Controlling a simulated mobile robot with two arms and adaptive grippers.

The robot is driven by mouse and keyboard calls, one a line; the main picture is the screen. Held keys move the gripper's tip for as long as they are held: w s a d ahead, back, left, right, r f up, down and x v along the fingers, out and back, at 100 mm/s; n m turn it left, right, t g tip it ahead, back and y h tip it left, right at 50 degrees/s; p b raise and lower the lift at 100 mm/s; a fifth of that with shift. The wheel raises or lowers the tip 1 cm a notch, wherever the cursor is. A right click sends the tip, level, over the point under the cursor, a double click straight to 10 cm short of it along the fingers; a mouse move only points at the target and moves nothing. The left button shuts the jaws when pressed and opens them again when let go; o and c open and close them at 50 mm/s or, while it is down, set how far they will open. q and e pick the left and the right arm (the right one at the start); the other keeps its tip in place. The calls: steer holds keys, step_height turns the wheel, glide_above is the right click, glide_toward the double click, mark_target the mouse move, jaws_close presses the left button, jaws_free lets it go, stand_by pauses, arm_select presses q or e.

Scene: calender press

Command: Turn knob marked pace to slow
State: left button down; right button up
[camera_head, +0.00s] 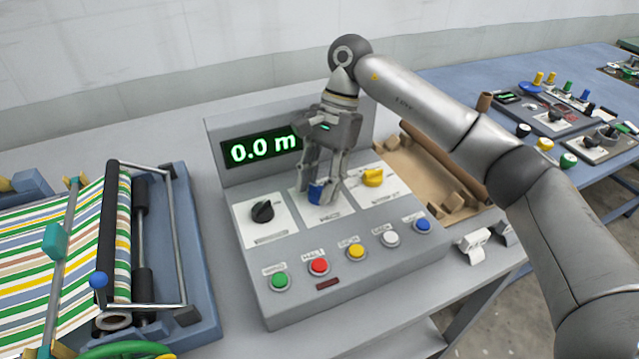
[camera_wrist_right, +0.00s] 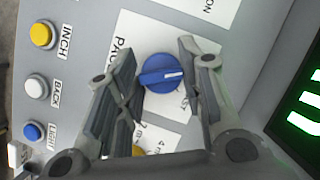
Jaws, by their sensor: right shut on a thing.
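The blue pace knob (camera_head: 316,194) sits on a white plate labelled PACE, in the middle of the grey control panel (camera_head: 345,262). In the right wrist view the knob (camera_wrist_right: 158,74) is round with a raised grip bar. Its white mark points toward the display side. My right gripper (camera_head: 322,190) reaches down from above and is shut on the knob, with one finger on each side. The fingers hide part of the plate's scale lettering. My left gripper is not in view.
A black knob (camera_head: 263,211) and a yellow knob (camera_head: 373,176) flank the blue one. Several coloured buttons line the front, including a red one (camera_head: 319,265). The display (camera_head: 262,148) reads 0.0 m. A roller press with striped cloth (camera_head: 50,255) stands left.

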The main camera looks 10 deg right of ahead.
steer(key=o, duration=1)
steer(key=v, duration=1.2)
